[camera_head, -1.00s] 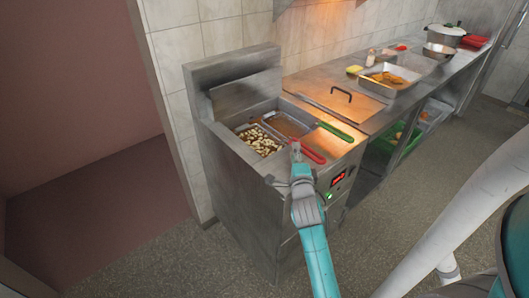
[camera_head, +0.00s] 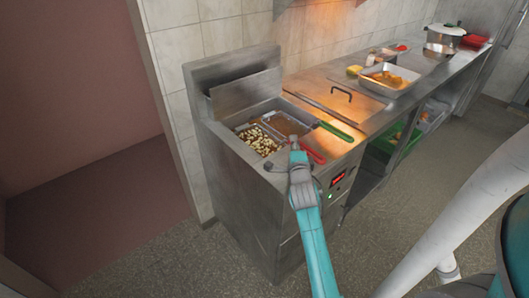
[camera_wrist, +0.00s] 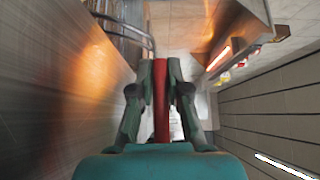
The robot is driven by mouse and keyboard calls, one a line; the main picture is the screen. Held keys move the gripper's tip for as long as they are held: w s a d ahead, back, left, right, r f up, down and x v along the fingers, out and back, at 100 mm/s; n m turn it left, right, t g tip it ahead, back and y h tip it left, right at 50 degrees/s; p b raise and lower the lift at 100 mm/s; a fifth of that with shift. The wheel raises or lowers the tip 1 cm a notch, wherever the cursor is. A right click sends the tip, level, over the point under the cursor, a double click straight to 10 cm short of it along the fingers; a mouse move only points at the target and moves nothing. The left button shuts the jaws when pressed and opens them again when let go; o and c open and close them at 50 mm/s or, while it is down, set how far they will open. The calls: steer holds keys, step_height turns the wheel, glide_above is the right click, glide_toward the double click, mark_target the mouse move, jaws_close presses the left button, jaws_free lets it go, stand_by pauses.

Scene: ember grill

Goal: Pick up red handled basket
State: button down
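The red-handled basket (camera_head: 259,141) sits at the fryer's left well, with pale fried pieces in it. Its red handle (camera_head: 313,156) points toward the front right and also shows in the wrist view (camera_wrist: 161,105), running between my fingers. My gripper (camera_head: 294,146) is at the handle, above the fryer's front edge. In the wrist view my gripper (camera_wrist: 161,75) has a finger close against each side of the handle, with no clear gap. The gripper covers part of the handle in the head view.
The fryer (camera_head: 245,205) stands against a tiled wall. A green handle (camera_head: 336,132) lies beside the red one, at the right well. A steel counter (camera_head: 318,84) runs right, with a food tray (camera_head: 391,79) and a pot (camera_head: 444,36). Open floor lies in front.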

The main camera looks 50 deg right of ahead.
stand_by(0.3)
step_height(320, 180, up, 10)
steer(key=shift+r, duration=0.1)
stand_by(0.4)
step_height(320, 180, up, 15)
steer(key=shift+f, duration=0.2)
stand_by(0.9)
steer(key=shift+r, duration=0.6)
stand_by(2.6)
steer(key=shift+s, duration=0.1)
